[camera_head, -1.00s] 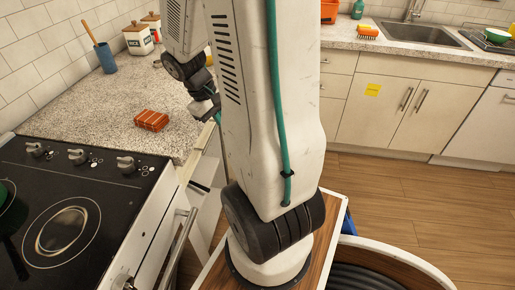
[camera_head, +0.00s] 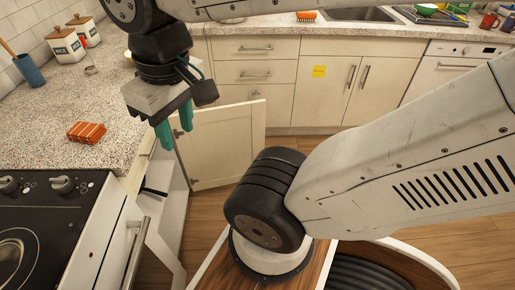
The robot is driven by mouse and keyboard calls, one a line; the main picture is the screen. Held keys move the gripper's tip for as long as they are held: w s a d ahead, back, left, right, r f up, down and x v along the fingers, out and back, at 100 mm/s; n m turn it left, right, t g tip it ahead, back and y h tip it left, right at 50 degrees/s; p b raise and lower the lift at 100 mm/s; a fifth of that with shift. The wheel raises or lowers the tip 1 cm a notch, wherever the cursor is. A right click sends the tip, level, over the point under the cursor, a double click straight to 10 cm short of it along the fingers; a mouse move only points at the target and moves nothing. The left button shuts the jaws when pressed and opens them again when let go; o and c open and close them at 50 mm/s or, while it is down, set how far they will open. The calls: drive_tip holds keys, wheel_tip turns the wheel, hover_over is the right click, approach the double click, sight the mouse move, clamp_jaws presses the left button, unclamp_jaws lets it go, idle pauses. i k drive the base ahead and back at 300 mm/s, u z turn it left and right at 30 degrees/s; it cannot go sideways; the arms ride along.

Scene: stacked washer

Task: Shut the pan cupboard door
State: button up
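The open cream cupboard door (camera_head: 225,140) stands swung out from the left counter run, with its inner face and hinges showing. I take it to be the pan cupboard door. The cupboard opening (camera_head: 168,185) is to its left, beside the oven; its inside is mostly hidden. My gripper (camera_head: 175,128) points down, above and in front of the opening, near the hinge side of the door. Its two green fingers are apart with nothing between them. I cannot tell whether a finger touches the door.
The stove with its oven handle (camera_head: 136,255) is at the lower left. A red-orange packet (camera_head: 87,131) lies on the speckled counter (camera_head: 60,105). Drawers (camera_head: 255,73) and closed cupboards stand at the back. Some wood floor (camera_head: 200,215) is bare.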

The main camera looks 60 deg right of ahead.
sight(223, 142)
drive_tip(key=z, duration=0.8)
drive_tip(key=k, duration=1.05)
drive_tip(key=z, duration=1.5)
drive_tip(key=i, duration=0.85)
drive_tip(key=z, duration=0.75)
drive_tip(key=i, duration=1.1)
drive_tip(key=u, duration=0.4)
drive_tip(key=i, duration=0.8)
drive_tip(key=u, duration=1.65)
drive_tip(key=i, duration=0.95)
drive_tip(key=u, duration=0.3)
